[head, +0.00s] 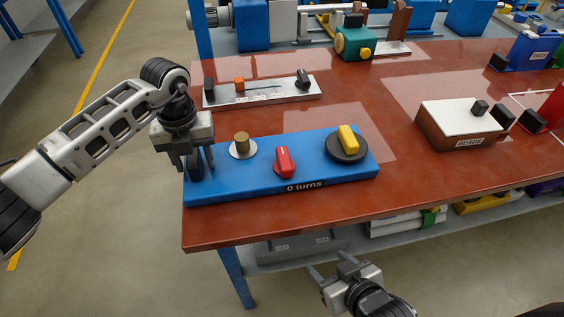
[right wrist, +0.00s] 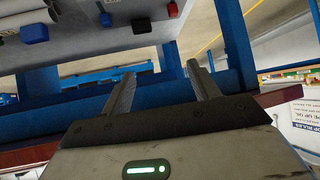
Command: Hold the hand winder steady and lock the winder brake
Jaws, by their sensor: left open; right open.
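The hand winder (head: 260,186) is a blue flat base marked "0 turns" near the table's front left. On it are a brass post (head: 242,143) on a pale disc, a red lever (head: 284,162), a yellow handle (head: 348,138) on a black disc, and a dark block (head: 195,168) at the left end. The frames do not label which part is the brake. My left gripper (head: 194,166) is open, pointing down around the dark block; contact is unclear. My right gripper (head: 330,268) is open and empty in front of the table edge, low and away from the winder.
The red-brown table (head: 330,205) has a grey strip (head: 262,92) with small knobs behind the winder. A box marked "BEADS" (head: 455,130) stands to the right. Below is a shelf with grey bins (head: 300,244). The right wrist view shows blue framework (right wrist: 235,45) around the fingers.

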